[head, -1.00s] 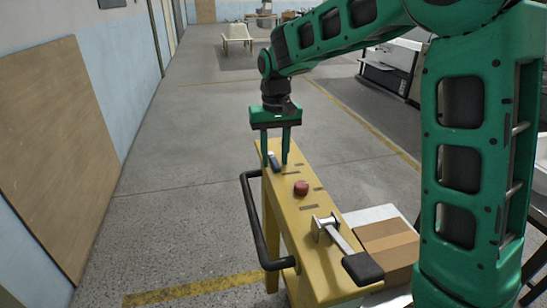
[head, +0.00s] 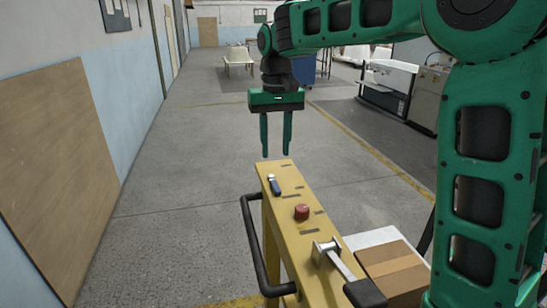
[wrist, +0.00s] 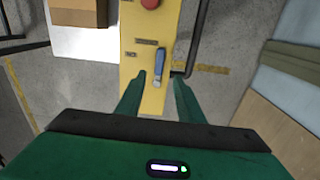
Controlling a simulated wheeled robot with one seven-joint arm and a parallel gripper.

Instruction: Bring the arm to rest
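My gripper (head: 276,152) hangs fingers down above the far end of the yellow console (head: 284,228) in the head view. Its two green fingers are apart with nothing between them. In the wrist view my gripper (wrist: 160,82) is also open and empty, with the console's end behind the fingers. My green arm reaches in from the right.
The console carries a blue-handled switch (head: 275,184), a red button (head: 302,212) and a lever with a black grip (head: 364,293). A black rail (head: 254,235) runs along its left side. A cardboard box (head: 394,268) stands at right. Open floor lies left and beyond.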

